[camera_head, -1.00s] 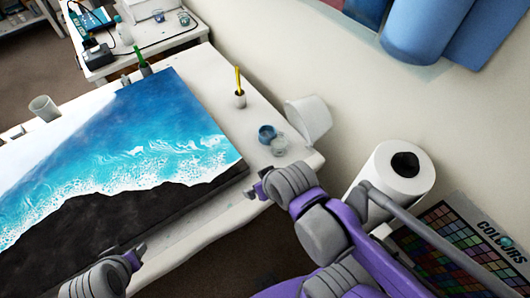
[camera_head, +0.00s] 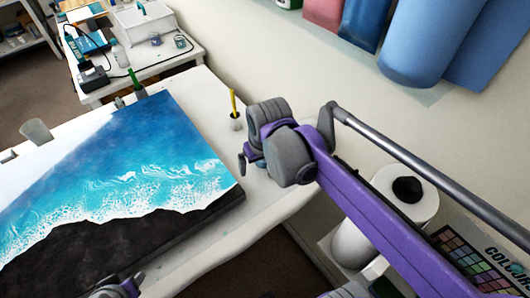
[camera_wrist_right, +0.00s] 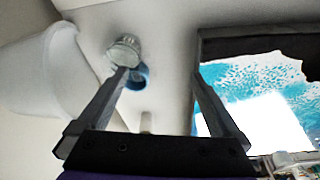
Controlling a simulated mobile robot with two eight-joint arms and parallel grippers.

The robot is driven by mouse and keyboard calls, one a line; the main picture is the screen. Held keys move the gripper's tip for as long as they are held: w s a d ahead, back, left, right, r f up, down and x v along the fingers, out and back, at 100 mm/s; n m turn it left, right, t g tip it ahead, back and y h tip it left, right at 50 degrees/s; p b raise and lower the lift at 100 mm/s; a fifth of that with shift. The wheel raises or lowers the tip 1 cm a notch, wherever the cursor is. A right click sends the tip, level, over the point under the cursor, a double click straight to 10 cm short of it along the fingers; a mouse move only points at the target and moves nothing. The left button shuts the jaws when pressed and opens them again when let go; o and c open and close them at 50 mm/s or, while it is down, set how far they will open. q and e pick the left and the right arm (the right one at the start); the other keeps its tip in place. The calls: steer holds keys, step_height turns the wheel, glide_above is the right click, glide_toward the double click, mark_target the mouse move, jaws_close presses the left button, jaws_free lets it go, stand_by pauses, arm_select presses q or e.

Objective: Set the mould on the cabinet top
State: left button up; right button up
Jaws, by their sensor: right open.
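I cannot pick out the mould for certain. A small blue round piece (camera_wrist_right: 140,77) and a clear round jar (camera_wrist_right: 124,50) sit on the white worktable (camera_head: 262,205), by the left finger in the right wrist view. In the head view now my right gripper and arm hide both. My right gripper (camera_head: 244,162) is over the table near the wall side. In the wrist view its fingers (camera_wrist_right: 162,76) stand apart with nothing between them. Part of my left gripper (camera_head: 122,288) shows at the bottom edge; its jaws are unclear. I cannot identify the cabinet top.
A blue, white and black seascape panel (camera_head: 150,150) covers much of the table. A pot with a yellow stick (camera_head: 236,122) stands behind my right gripper. A white bucket (camera_wrist_right: 48,70) shows in the wrist view. A paper roll (camera_head: 353,243) stands at right. A side table (camera_head: 150,68) is at the back.

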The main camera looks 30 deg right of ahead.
steer(key=w+d+r+m+g, duration=0.1)
steer(key=w+d+r+g, duration=0.15)
steer(key=w+d, duration=0.4)
steer(key=f, duration=0.7)
steer(key=w+f, duration=0.1)
steer(key=f, duration=0.3)
steer(key=shift+a+f, duration=0.1)
steer(key=shift+a, duration=0.3)
steer(key=shift+s, duration=0.1)
